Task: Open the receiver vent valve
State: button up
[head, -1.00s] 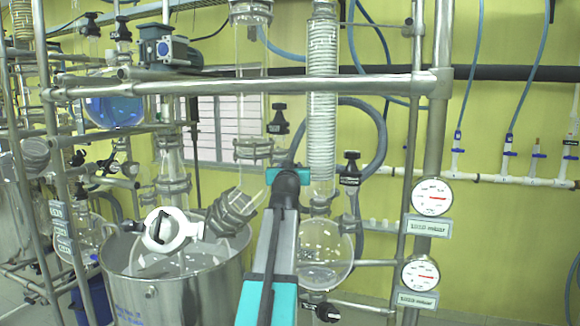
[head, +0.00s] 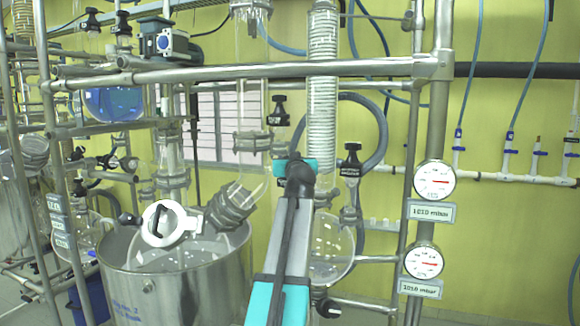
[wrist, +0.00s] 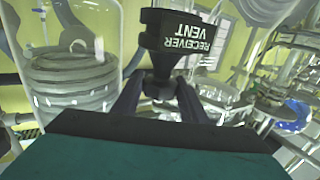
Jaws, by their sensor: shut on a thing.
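The receiver vent valve shows in the wrist view as a black handle (wrist: 180,38) with the white words RECEIVER VENT, upside down in the picture. A narrower dark stem lies under it. My gripper (wrist: 161,92) has its two dark fingers on either side of that stem and is shut on the valve. In the head view my grey and teal arm hides the gripper. Two black-handled valves show near there, one left (head: 278,108) and one right (head: 351,160) of the coiled condenser. I cannot tell from the head view which one is held.
The glass coiled condenser (head: 322,75) stands close to the arm and shows at the left in the wrist view (wrist: 70,75). A glass receiver flask (head: 330,248) is partly behind the arm. A steel vessel (head: 180,285) stands at left. Two gauges (head: 434,180) hang right.

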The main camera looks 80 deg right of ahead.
jog(key=shift+n+t+y+b, duration=0.5)
jog(key=shift+t+b, duration=0.6)
jog(key=shift+b, duration=1.25)
jog(key=o, duration=0.9)
jog(key=shift+w, duration=0.15)
jog(key=shift+c, duration=0.2)
jog(key=m+g+h+p, duration=0.1)
jog(key=g+p, duration=0.3)
jog(key=p, duration=0.4)
jog(key=shift+r+m+p, duration=0.15)
jog(key=shift+m+p, duration=0.25)
jog(key=shift+m, duration=0.1)
jog(key=shift+h, duration=0.3)
jog(key=shift+m+g+p, duration=0.35)
jog(key=shift+m+g, duration=0.35)
jog(key=shift+g, duration=0.2)
jog(key=shift+f+m+g+b, duration=0.3)
jog(key=shift+g+b, duration=0.15)
jog(key=shift+g, duration=0.05)
jog(key=shift+r+m+g+b, duration=0.1)
jog(key=shift+m+g+b, duration=0.25)
jog(key=shift+g, duration=0.15)
